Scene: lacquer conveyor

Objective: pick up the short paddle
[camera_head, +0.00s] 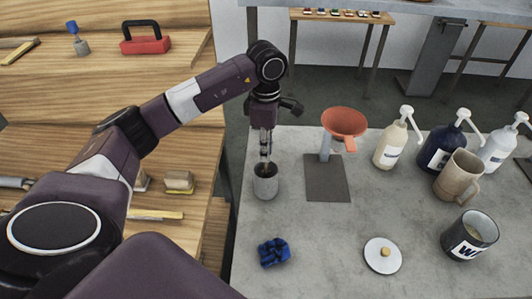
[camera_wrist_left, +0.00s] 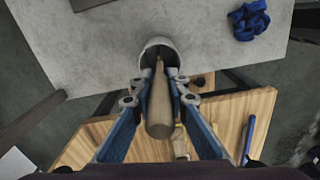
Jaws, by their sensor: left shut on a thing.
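My left gripper (camera_head: 266,155) points down over a small grey cup (camera_head: 265,187) near the left edge of the grey table. In the left wrist view the gripper's two blue fingers are closed on a light wooden handle (camera_wrist_left: 160,112), which I take to be the short paddle. Its thick end lies between the fingers, and its thin end reaches toward the mouth of the cup (camera_wrist_left: 158,43). I cannot tell how much of it is inside the cup. My right gripper does not show.
An orange funnel (camera_head: 344,122) on a stand is just right of the cup. Pump bottles (camera_head: 390,147), a tan jug (camera_head: 457,177) and a dark-banded can (camera_head: 469,237) stand at right.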

